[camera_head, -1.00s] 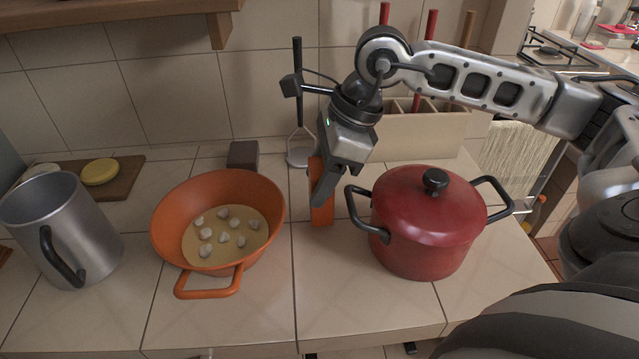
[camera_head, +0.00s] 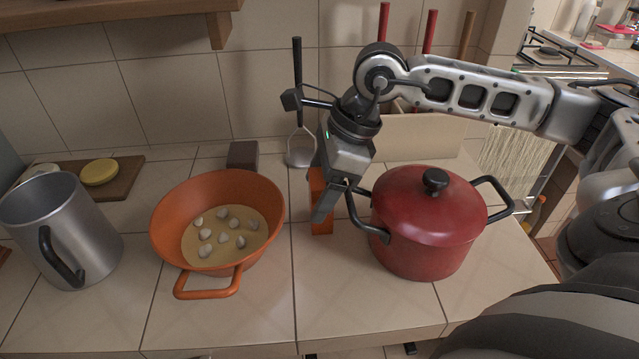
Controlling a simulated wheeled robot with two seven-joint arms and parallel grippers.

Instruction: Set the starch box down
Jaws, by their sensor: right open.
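The starch box, seen as a narrow orange box (camera_head: 321,227), is upright between the orange pan and the red pot. Its base appears to meet the counter. My right gripper (camera_head: 326,205) reaches down over the box from above, with its jaws open. A finger covers much of the box's front, so I cannot tell whether the finger touches it. My left gripper is out of view.
The orange pan (camera_head: 166,226) with several pale lumps is left of the box. The red lidded pot (camera_head: 425,225) is close on its right, one handle near my gripper. A dark brown block (camera_head: 243,155) and a ladle (camera_head: 298,110) are behind. Bare counter (camera_head: 335,290) lies in front.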

